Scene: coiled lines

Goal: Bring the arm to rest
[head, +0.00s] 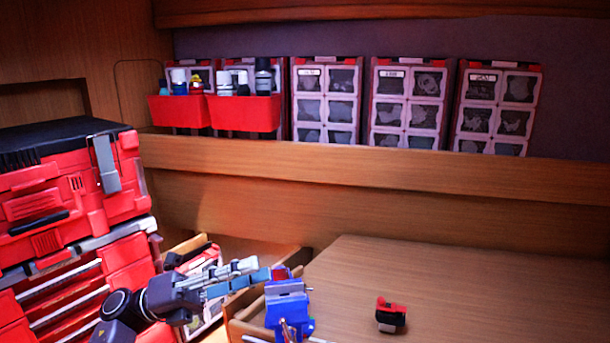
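My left arm comes in at the lower left, and its dark gripper (263,268) points right and slightly up. Its two grey fingers with bluish pads lie close together from this angle, so I cannot tell how far apart they are. I see nothing held between them. The fingertips are just left of a blue vise (287,302) in the picture; I cannot tell whether they touch it. My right gripper is out of view. No coiled line shows.
A red toolbox stack (75,200) stands at left. A small red and black item (391,314) lies on the wooden worktop (480,290), otherwise mostly clear. An open wooden drawer (240,322) is near the gripper. Red bins (243,113) and drawer cabinets (326,100) line the back shelf.

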